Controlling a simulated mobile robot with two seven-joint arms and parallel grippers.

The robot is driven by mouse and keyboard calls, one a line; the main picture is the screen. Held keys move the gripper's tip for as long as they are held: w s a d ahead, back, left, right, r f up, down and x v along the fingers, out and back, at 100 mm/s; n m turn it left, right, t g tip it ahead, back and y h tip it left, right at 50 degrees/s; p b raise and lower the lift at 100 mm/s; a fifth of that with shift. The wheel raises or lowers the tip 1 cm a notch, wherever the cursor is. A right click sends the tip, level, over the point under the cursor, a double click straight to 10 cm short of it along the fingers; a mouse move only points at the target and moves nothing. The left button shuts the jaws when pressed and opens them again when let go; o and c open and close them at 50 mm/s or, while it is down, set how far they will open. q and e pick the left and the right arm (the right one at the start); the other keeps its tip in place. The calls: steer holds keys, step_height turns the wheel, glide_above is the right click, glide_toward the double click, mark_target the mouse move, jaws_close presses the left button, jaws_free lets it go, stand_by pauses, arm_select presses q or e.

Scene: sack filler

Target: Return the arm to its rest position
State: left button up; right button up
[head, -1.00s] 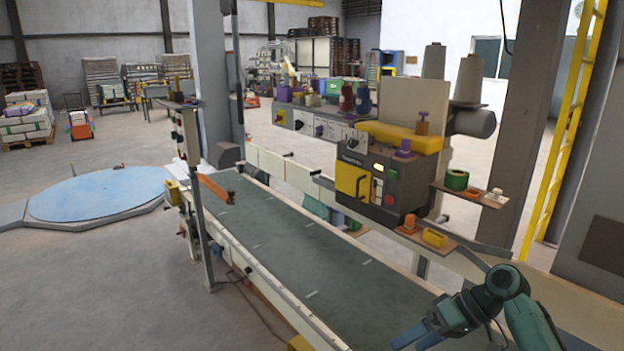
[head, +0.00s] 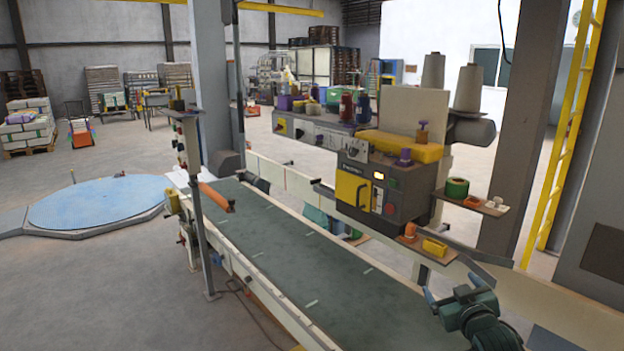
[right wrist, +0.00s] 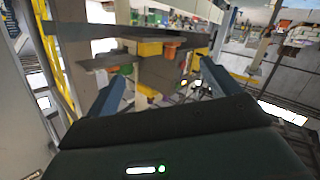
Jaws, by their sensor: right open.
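My right gripper (head: 452,286) is at the lower right of the head view, near the right edge of the conveyor belt (head: 290,262). Its two blue fingers stand apart with nothing between them, pointing away from me. In the right wrist view the open fingers (right wrist: 160,84) frame a blurred, tilted scene with shelves and small coloured parts beyond them. My left gripper is in neither view.
A sewing unit with a black box and yellow door (head: 353,189) stands beyond the belt. A small shelf with a yellow bin (head: 435,247) lies just beyond my gripper. A green spool (head: 456,187) sits on another shelf. A yellow ladder (head: 562,135) stands at right.

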steer(key=s+a+f+g+y, duration=0.1)
steer(key=s+a+f+g, duration=0.1)
steer(key=s+a+f, duration=0.45)
steer(key=s+a+f+g+y, duration=0.1)
steer(key=s+a+f, duration=0.2)
steer(key=s+f, duration=0.6)
steer(key=s+a+f+g+y, duration=0.1)
steer(key=s+a, duration=0.2)
steer(key=s, duration=0.6)
steer(key=s+a+f+g+y, duration=0.1)
steer(key=s+a, duration=0.3)
steer(key=s, duration=0.6)
